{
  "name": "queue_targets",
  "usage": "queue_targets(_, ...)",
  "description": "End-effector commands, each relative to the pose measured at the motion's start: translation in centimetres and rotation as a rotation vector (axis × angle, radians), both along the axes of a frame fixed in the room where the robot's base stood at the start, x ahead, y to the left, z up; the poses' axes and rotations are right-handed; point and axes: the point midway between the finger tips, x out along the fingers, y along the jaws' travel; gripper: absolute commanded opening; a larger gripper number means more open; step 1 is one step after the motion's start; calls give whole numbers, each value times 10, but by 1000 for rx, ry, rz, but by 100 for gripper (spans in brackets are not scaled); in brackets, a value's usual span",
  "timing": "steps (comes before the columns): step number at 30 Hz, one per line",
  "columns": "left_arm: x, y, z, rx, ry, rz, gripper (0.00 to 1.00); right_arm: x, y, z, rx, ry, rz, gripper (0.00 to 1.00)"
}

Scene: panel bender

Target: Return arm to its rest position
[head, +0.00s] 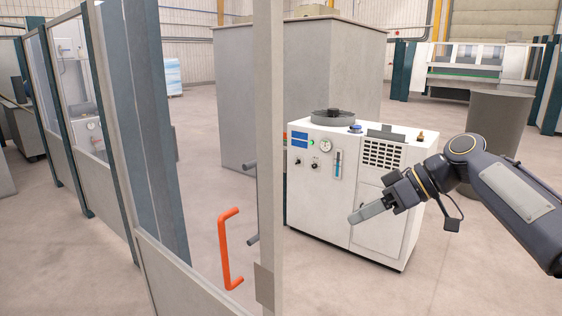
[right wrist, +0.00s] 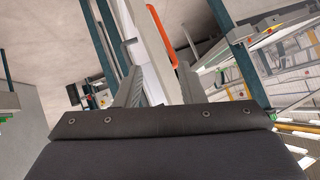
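My right arm comes in from the right in the head view, with its right gripper (head: 360,213) held out in front of a white machine cabinet (head: 320,190), pointing left. The right wrist view shows the two grey fingers of this gripper (right wrist: 178,62) apart with nothing held between them. An orange handle (head: 224,250) stands on the fence door to the left of the gripper, clearly apart from it in the head view. The handle also shows beyond the fingers in the right wrist view (right wrist: 160,28). My left gripper is not in view.
A pale door post (head: 269,120) and fence panels (head: 175,275) stand on the left. A grey bin (head: 495,125) stands behind my arm. Bare floor (head: 450,270) lies at the lower right.

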Motion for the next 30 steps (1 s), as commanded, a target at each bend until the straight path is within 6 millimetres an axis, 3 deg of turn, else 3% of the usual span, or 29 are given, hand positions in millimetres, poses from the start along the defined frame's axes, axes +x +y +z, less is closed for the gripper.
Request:
queue_targets(1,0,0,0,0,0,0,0,-26,3,-6,-67,37,-63,36)
queue_targets(8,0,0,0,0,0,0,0,-131,-18,-66,-233,198,-447,36)
queue_targets(15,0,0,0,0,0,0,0,-237,-45,-155,-211,314,-815,36)
queue_targets(21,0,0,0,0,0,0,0,-281,-45,-205,-147,371,-954,36)
queue_targets(30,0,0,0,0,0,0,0,-288,-44,-215,-134,384,-976,36)
